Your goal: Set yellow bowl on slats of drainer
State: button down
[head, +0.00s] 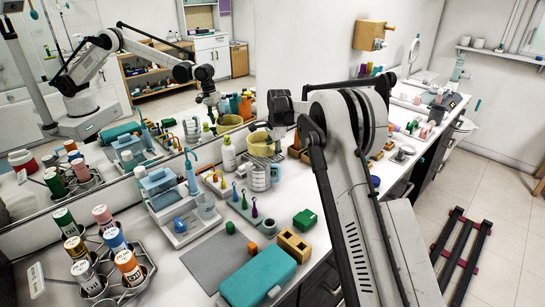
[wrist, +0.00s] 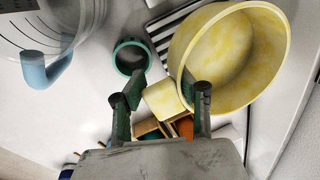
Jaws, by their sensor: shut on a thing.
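The yellow bowl (wrist: 228,60) is tilted toward the camera in the wrist view, with its hollow inside showing. A pale yellow tab (wrist: 163,98) on its side lies between the two fingers of my gripper (wrist: 161,88), which is shut on the bowl there. The bowl also shows in the head view (head: 259,144), at the back of the counter by the mirror. Black and white slats of the drainer (wrist: 172,28) show behind the bowl in the wrist view, partly covered by it. Whether the bowl touches the slats cannot be told.
A green ring-shaped cup (wrist: 131,57) stands left of the bowl in the wrist view, near a clear vessel with a blue handle (wrist: 38,68). A grey mat (head: 215,258) is bare.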

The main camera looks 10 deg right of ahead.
jog(key=shift+f, duration=1.5)
jog(key=c, duration=1.6)
grip_release()
jog(key=shift+o, duration=0.2)
jog(key=shift+r, duration=0.2)
